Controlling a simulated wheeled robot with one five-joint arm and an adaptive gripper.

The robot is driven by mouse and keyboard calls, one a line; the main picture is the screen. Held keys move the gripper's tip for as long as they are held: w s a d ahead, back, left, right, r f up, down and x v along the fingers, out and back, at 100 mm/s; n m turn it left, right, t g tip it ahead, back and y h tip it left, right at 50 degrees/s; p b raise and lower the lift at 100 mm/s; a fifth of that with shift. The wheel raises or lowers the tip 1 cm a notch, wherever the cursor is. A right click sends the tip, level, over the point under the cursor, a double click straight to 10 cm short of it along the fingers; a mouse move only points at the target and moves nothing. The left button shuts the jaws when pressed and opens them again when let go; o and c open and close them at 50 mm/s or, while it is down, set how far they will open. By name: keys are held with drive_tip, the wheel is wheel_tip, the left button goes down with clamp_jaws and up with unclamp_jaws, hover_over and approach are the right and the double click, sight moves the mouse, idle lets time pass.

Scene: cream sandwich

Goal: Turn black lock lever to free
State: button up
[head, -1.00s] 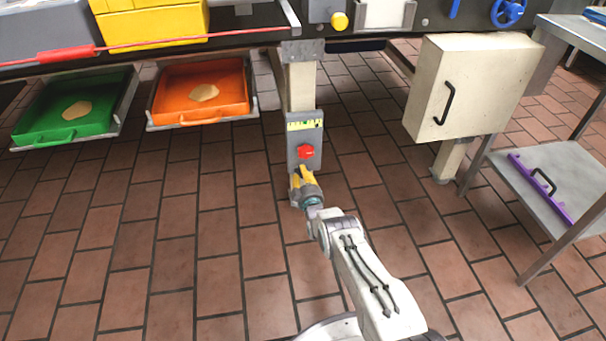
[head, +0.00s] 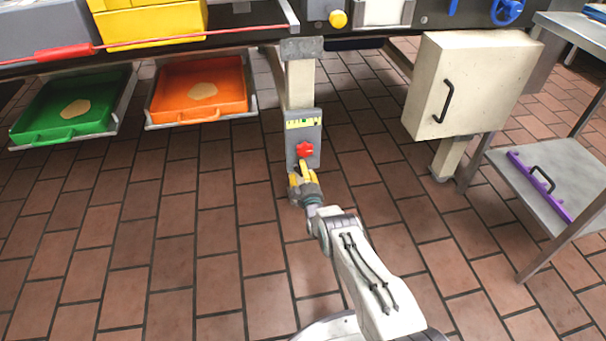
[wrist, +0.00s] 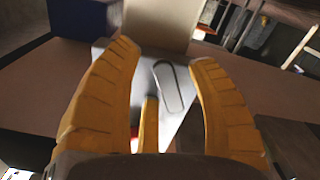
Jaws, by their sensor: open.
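A grey panel (head: 291,140) is fixed to a cream post and bears a yellow marked strip (head: 304,124) and a red knob (head: 305,150). My gripper (head: 303,174) is at the panel's lower end, just below the red knob, and hides that part. In the wrist view, my open gripper (wrist: 166,82) has yellow fingers spread on both sides of the grey panel (wrist: 184,128). A long, rounded, dark-edged shape (wrist: 167,88) lies between them; I cannot tell if it is the black lock lever. No black lever shows clearly in the head view.
Green (head: 28,127) and orange (head: 230,104) trays hang under the counter at left. A cream cabinet (head: 495,85) with a black handle hangs at right. A grey shelf (head: 527,190) with a purple bar stands far right. The tiled floor (head: 180,230) is clear.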

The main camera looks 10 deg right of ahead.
drive_tip(key=shift+s, duration=0.1)
drive_tip(key=s, duration=1.1)
drive_tip(key=shift+s, duration=0.4)
idle(0.4)
